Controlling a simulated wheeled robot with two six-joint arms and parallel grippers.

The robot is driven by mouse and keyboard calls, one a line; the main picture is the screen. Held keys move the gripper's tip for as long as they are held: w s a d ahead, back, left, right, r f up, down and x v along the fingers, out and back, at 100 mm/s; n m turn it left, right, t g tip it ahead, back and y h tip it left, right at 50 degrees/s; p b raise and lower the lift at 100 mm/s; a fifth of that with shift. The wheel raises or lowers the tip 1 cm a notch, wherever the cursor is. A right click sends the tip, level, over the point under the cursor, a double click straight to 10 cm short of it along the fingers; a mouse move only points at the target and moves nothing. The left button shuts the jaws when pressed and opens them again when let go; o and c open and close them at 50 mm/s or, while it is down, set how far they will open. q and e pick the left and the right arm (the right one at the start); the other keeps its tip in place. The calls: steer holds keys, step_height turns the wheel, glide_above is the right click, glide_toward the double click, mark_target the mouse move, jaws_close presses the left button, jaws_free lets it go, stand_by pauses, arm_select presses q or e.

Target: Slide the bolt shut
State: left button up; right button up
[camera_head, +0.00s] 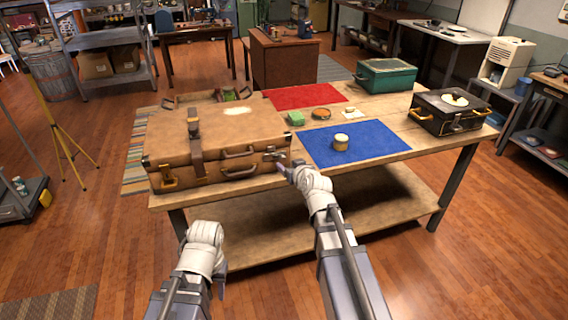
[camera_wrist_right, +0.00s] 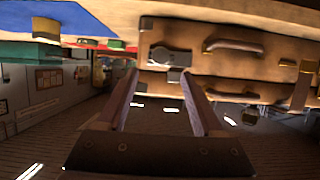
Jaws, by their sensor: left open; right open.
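A brown suitcase (camera_head: 215,142) lies on the wooden table's left half. A dark metal latch (camera_head: 272,154), which looks like the bolt, sits on its front near the right corner. In the right wrist view the latch (camera_wrist_right: 170,56) has a plate and a small tab between my fingertips' lines; its exact position is unclear. My right gripper (camera_head: 283,163) is just in front of the latch. Its two fingers (camera_wrist_right: 160,78) are apart with nothing held, and contact is unclear. My left gripper (camera_head: 206,236) is low in front of the table, away from the suitcase, its fingers hardly visible.
A blue mat (camera_head: 375,147) with a small round tin (camera_head: 341,142) lies right of the suitcase. A black case (camera_head: 450,112) and a green box (camera_head: 385,76) stand at the table's right. The suitcase handle (camera_head: 238,170) protrudes left of the latch.

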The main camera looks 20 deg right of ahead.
mark_target(283, 159)
steer(key=b+x, duration=0.2)
steer(key=x, duration=0.5)
steer(key=shift+w+f+b, duration=0.15)
steer(key=shift+b, duration=0.15)
jaws_close()
stand_by(1.1)
